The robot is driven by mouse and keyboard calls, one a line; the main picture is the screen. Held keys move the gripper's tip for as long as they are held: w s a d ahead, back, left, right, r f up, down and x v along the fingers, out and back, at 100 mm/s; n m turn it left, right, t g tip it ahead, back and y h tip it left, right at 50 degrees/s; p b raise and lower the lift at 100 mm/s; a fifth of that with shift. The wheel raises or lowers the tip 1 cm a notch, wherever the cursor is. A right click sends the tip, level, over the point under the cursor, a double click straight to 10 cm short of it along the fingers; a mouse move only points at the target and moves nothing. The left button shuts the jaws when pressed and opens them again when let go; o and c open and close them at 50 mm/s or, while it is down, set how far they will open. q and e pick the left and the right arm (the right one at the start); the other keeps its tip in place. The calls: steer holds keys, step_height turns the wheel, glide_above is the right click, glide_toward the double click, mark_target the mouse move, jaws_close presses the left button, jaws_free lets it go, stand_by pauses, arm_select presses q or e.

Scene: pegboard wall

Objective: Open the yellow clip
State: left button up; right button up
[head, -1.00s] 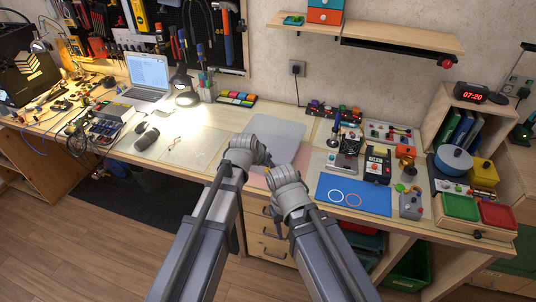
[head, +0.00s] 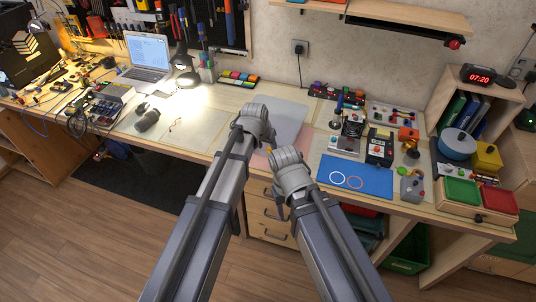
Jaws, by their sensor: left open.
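I cannot make out a yellow clip for certain. A tiny yellow spot (head: 269,148) shows between my two grippers, too small to identify. My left gripper (head: 269,137) is over the workbench, in front of the grey mat (head: 288,115). It is open, and its fingers are mostly hidden behind its own wrist. My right gripper (head: 283,208) is at the bench's front edge, to the right of and nearer than the left one. Its fingers are largely hidden, so its jaws cannot be judged.
On the right of the workbench are a blue mat (head: 356,177) with two rings, several small devices, a green tray (head: 462,192) and a red tray (head: 499,199). A laptop (head: 149,54) and lamp (head: 184,68) stand on the left. Drawers (head: 267,213) are below the bench.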

mark_target(269, 151)
arm_select(q)
steer(key=b+x, duration=0.2)
steer(key=x, duration=0.1)
steer(key=shift+w+f, duration=0.1)
steer(key=shift+f, duration=0.05)
arm_select(e)
step_height(269, 151, down, 3)
arm_select(q)
steer(key=shift+c, duration=0.2)
jaws_close()
